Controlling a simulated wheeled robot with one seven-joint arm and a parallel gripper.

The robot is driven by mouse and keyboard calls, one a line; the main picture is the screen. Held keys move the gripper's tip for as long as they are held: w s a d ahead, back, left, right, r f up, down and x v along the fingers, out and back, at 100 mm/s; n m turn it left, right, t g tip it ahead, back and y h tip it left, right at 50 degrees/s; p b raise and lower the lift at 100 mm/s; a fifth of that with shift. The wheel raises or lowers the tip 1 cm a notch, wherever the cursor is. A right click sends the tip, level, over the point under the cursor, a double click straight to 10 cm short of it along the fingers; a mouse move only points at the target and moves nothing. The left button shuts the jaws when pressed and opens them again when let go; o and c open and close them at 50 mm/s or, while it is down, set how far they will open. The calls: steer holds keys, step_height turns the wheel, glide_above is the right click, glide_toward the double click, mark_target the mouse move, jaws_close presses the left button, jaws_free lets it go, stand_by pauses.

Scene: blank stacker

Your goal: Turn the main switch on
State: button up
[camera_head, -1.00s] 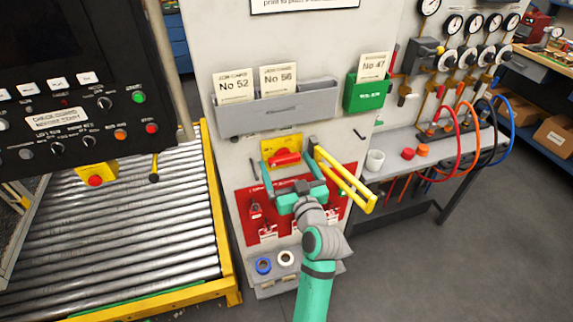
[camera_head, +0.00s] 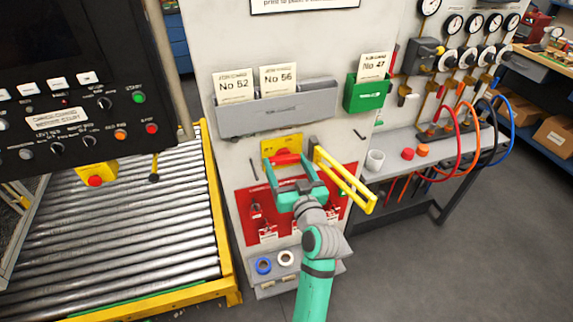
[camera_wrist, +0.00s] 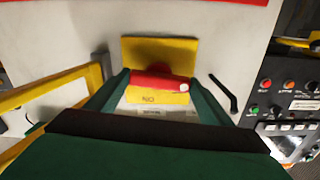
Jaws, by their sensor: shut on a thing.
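The main switch is a yellow plate (camera_head: 281,142) with a horizontal red handle (camera_head: 287,155) on the grey panel. In the wrist view the red handle (camera_wrist: 160,82) lies crosswise between my fingers, in front of the yellow plate (camera_wrist: 160,52). Part of a marking, apparently "ON", shows beside it. My gripper (camera_head: 288,165), green, is at the switch. In the wrist view my gripper (camera_wrist: 161,80) is shut on the red handle, with one fingertip at each end. The handle's lower side is partly hidden in the head view.
A yellow barred bracket (camera_head: 345,180) sticks out just right of my gripper. A red lockout board (camera_head: 249,208) is below the switch. A grey card holder (camera_head: 277,112) is above. A black control panel (camera_head: 75,85) and roller conveyor (camera_head: 150,225) are at the left.

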steer(key=m, duration=0.8)
steer(key=shift+m, duration=0.4)
steer(key=m, duration=0.4)
steer(key=shift+r, duration=0.1)
steer(key=shift+m, duration=1.8)
steer(key=o, duration=1)
steer(key=shift+o, duration=0.2)
steer(key=shift+d, duration=0.1)
